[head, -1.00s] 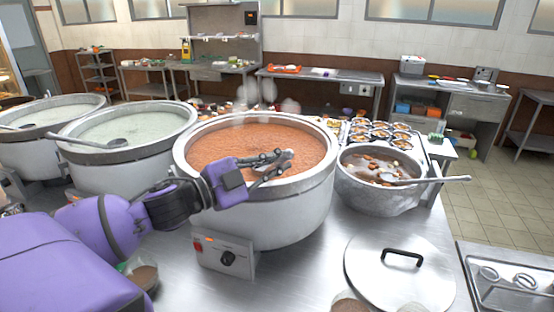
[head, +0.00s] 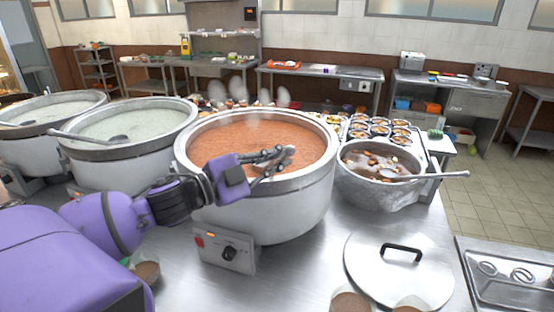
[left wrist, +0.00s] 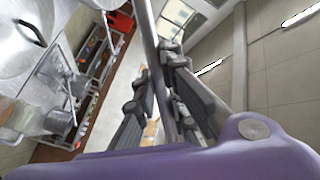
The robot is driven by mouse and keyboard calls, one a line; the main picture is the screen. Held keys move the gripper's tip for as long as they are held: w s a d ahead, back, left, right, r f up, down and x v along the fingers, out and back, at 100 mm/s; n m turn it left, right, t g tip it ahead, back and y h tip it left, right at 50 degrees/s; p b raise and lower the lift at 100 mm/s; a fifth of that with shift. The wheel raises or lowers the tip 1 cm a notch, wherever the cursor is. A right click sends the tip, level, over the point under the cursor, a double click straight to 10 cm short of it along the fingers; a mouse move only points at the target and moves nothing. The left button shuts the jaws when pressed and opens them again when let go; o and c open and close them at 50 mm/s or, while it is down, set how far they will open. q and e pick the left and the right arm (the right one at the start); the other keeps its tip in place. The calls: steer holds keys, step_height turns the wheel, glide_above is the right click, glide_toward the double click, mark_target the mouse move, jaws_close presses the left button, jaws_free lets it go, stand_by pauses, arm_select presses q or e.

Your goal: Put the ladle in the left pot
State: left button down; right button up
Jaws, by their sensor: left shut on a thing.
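My left gripper (head: 272,162) is over the big pot of orange congee (head: 262,210). In the left wrist view its fingers (left wrist: 170,105) are shut on a long grey metal bar, which looks like the ladle's handle (left wrist: 149,40). In the head view a small grey piece (head: 289,151) shows at the fingertips; the rest of the held ladle is hidden or too small to tell. Two big pots of pale congee stand to the left: the middle pot (head: 105,165) and the far-left pot (head: 30,145). My right gripper is not in view.
Another ladle (head: 85,136) rests in the middle pot. A smaller pot (head: 380,190) with a ladle (head: 430,177) stands at the right, near a tray of small bowls. A round lid (head: 395,275) lies on the counter in front. Steam rises behind the orange pot.

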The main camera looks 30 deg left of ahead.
arm_select(q)
steer(key=shift+f, duration=0.25)
stand_by(0.4)
steer(key=c, duration=1.7)
jaws_free()
steer(key=v, duration=1.2)
steer(key=shift+f, duration=0.1)
